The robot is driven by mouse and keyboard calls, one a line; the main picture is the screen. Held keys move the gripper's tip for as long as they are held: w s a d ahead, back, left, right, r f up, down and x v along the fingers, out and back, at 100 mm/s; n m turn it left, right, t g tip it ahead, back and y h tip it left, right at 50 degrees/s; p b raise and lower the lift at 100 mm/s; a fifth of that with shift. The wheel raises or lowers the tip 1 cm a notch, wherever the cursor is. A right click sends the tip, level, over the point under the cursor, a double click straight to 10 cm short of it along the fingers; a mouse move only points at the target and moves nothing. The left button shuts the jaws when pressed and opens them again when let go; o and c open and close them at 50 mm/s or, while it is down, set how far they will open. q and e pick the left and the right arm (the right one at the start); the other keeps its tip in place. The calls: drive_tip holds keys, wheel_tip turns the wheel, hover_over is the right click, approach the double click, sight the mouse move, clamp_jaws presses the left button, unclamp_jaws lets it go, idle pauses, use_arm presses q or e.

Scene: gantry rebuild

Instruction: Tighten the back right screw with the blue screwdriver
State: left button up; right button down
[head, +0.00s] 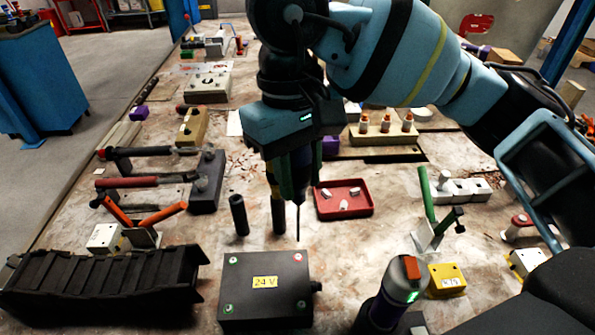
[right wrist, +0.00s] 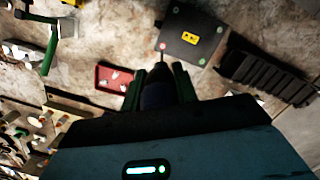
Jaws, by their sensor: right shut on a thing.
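My right gripper (head: 290,178) is shut on the screwdriver (head: 298,165), whose dark blue handle sits between the green-edged fingers. Its thin shaft points down, with the tip just above the back right corner of the black box in the head view. The black box (head: 265,282) has a yellow 24 V label and a screw near each corner. The back right screw (head: 298,257) looks reddish; the others look green. In the right wrist view the tip appears beside the red screw (right wrist: 163,46); whether they touch I cannot tell. My left gripper is not in view.
Two dark upright cylinders (head: 238,214) stand behind the box. A red tray (head: 343,211) with small white pieces lies behind it to the right. A black ribbed track (head: 105,285) lies to its left. A tool with an orange top (head: 412,267) stands at front right.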

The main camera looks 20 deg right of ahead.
drive_tip(key=shift+n, duration=0.7)
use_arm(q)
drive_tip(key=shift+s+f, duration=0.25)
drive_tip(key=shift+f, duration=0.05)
use_arm(e)
drive_tip(key=shift+n, duration=1.2)
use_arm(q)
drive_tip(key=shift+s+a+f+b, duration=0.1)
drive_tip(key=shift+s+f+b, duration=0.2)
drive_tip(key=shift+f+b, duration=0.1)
use_arm(e)
drive_tip(key=n, duration=0.5)
drive_tip(key=shift+t+h, duration=0.4)
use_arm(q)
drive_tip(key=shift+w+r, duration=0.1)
use_arm(e)
drive_tip(key=shift+m, duration=0.3)
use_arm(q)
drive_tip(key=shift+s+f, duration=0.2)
use_arm(e)
drive_tip(key=shift+f, duration=0.15)
